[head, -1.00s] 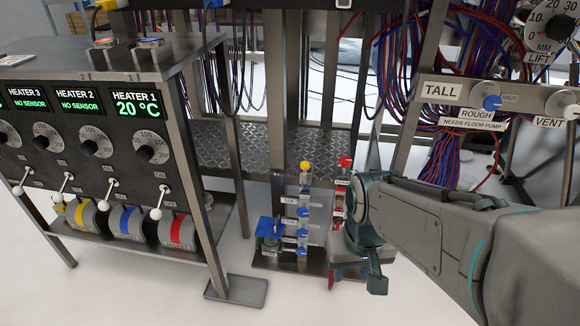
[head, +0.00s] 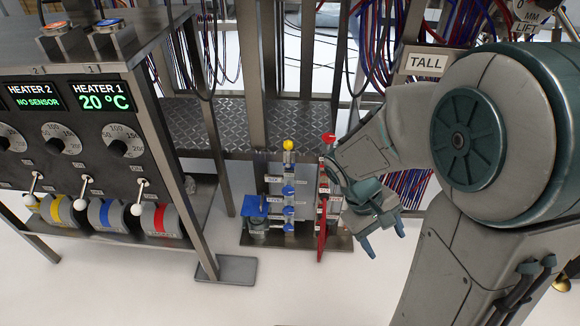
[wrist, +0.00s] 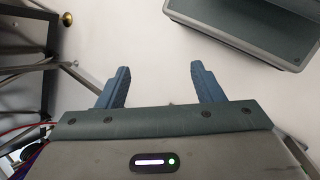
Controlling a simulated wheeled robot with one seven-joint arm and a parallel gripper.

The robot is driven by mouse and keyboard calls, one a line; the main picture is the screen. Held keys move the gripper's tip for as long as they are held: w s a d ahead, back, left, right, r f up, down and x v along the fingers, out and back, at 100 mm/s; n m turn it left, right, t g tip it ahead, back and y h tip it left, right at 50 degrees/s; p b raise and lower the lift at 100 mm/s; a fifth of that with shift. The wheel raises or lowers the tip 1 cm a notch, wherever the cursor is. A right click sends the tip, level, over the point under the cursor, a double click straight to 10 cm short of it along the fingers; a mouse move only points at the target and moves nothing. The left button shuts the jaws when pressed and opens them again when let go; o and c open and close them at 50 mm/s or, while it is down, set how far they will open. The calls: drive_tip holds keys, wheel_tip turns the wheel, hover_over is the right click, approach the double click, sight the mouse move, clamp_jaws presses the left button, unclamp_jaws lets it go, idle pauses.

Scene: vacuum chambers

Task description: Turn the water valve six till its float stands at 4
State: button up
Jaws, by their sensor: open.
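A small floor-standing water manifold (head: 288,158) has a yellow ball on top and a column of blue valve knobs. The label that seems to read SIX (head: 272,179) is beside the top blue knob (head: 288,190); a lower label looks like FIVE. The float and its scale are too small to read. My gripper (head: 384,242) is open and empty, right of the manifold and apart from it. In the wrist view my open gripper (wrist: 160,72) shows two blue fingers over bare white floor, with no valve in sight.
A red-handled column (head: 322,215) stands between the blue knobs and my gripper. A blue-topped device (head: 255,206) is at the manifold's left. The heater rack (head: 160,110) fills the left, its foot plate (head: 228,270) on the floor. White floor in front is clear.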

drive_tip(key=w+f+n+t+h+p, duration=0.3)
drive_tip(key=w+n+h, duration=0.4)
drive_tip(key=w, duration=0.1)
drive_tip(key=n+t+y+p, duration=0.5)
drive_tip(key=n+t+y, duration=0.95)
drive_tip(key=n, duration=1.05)
approach(288, 192)
drive_tip(key=w+t+b, duration=0.1)
drive_tip(key=w, duration=0.2)
drive_tip(key=w+f+t+h+b, duration=0.1)
drive_tip(key=w, duration=0.3)
drive_tip(key=w+a+f+t+h+b, duration=0.1)
drive_tip(key=w+b, duration=0.1)
drive_tip(key=w, duration=0.1)
drive_tip(key=shift+w+a+f, duration=0.1)
drive_tip(key=shift+w+f, duration=0.1)
drive_tip(key=c, duration=1)
